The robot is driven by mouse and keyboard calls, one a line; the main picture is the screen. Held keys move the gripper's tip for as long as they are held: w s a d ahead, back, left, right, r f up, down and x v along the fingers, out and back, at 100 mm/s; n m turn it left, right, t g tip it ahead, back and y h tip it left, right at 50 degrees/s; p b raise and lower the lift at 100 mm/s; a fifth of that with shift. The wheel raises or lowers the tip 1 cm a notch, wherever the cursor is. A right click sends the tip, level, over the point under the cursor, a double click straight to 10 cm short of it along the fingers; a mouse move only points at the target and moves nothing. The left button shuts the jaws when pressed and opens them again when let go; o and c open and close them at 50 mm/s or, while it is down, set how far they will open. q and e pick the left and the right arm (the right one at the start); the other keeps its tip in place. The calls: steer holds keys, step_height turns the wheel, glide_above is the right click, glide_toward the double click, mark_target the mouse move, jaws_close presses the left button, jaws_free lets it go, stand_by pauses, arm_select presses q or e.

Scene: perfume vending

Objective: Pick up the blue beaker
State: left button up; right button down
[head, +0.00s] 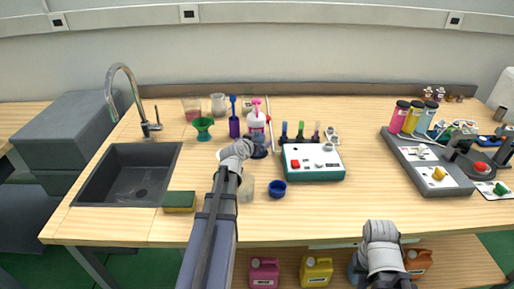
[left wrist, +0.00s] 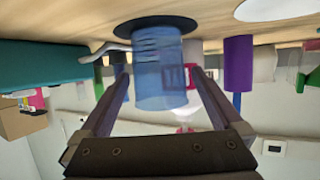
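The blue beaker (left wrist: 160,80) is translucent and stands on a black round base (left wrist: 157,29) in the left wrist view, which is upside down. My left gripper (left wrist: 160,78) has one finger on each side of it, with the beaker between them. The fingers are spread, with narrow gaps at the beaker's sides; any contact is hard to tell. In the head view my left gripper (head: 260,149) is at the middle of the table, largely covering the beaker. My right arm is at the front edge; its fingers do not show.
A pink-topped pump bottle (head: 257,122) stands just behind, with a purple bottle (head: 234,125) to its left. A teal-based device (head: 313,174) lies to the right. The sink (head: 130,175) is at left.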

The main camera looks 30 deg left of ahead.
arm_select(q)
steer(key=c, duration=1.5)
steer(key=shift+o, duration=0.2)
steer(key=shift+r, duration=0.1)
step_height(320, 180, up, 4)
steer(key=p, duration=0.4)
steer(key=shift+a, duration=0.1)
steer(key=s+a, duration=0.2)
steer(key=a, duration=0.2)
steer(key=s+a, duration=0.5)
steer(key=a, duration=0.2)
steer(key=shift+s+a+f, duration=0.15)
steer(key=shift+a+f, duration=0.2)
steer(key=shift+s+a, duration=0.5)
steer(key=shift+a, duration=0.3)
steer(key=shift+s+a, duration=0.5)
steer(key=shift+a, duration=0.3)
steer(key=shift+s+a, duration=0.1)
steer(key=shift+a, duration=0.05)
steer(key=shift+r, duration=0.1)
